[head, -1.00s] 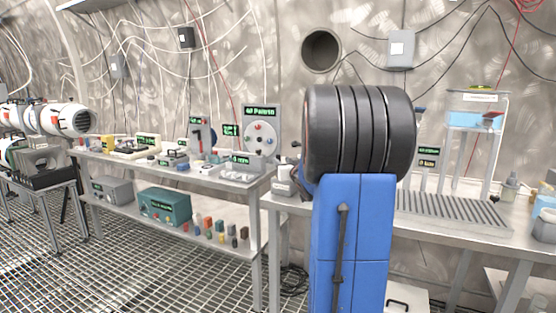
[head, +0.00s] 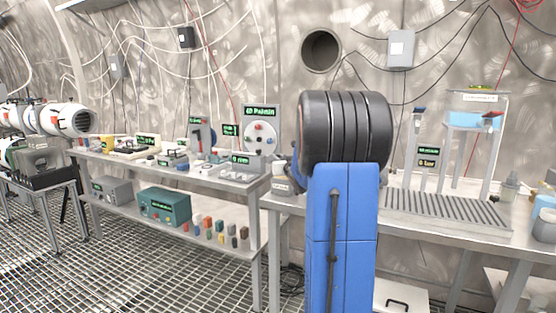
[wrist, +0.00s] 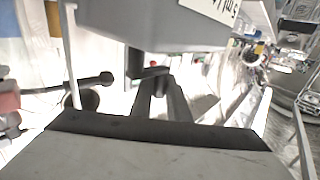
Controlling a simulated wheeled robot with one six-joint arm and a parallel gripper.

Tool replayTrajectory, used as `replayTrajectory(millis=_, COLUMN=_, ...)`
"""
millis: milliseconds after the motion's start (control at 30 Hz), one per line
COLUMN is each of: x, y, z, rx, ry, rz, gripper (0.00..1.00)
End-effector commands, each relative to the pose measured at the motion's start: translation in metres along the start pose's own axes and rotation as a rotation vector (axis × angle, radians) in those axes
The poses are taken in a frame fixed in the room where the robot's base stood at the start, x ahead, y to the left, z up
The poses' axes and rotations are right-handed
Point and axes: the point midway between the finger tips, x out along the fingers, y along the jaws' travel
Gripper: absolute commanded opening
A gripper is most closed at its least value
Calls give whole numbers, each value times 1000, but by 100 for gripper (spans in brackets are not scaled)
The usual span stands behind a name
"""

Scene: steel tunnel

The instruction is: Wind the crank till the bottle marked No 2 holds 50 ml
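In the wrist view, my gripper (wrist: 160,84) has its two dark fingers close together. Their tips meet a small dark piece that looks like the crank handle (wrist: 150,72), just below a grey housing (wrist: 160,22) with a white label, only partly readable. In the head view my blue and black arm hides my gripper and the crank. I cannot make out a bottle marked No 2 or its level in either view.
A slatted tray (head: 445,207) and a stand with a blue tank (head: 470,120) are on the right bench. A small bottle (head: 511,186) stands near its right end. A grey device (head: 283,184) sits left of my arm. The left bench (head: 215,182) is crowded.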

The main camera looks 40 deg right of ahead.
Motion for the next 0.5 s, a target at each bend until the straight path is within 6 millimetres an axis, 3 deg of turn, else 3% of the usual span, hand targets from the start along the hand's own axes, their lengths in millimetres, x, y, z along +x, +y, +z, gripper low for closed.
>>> replayTrajectory(millis=500, x=2, y=1, z=0, rx=1, ry=0, rz=67, gripper=0)
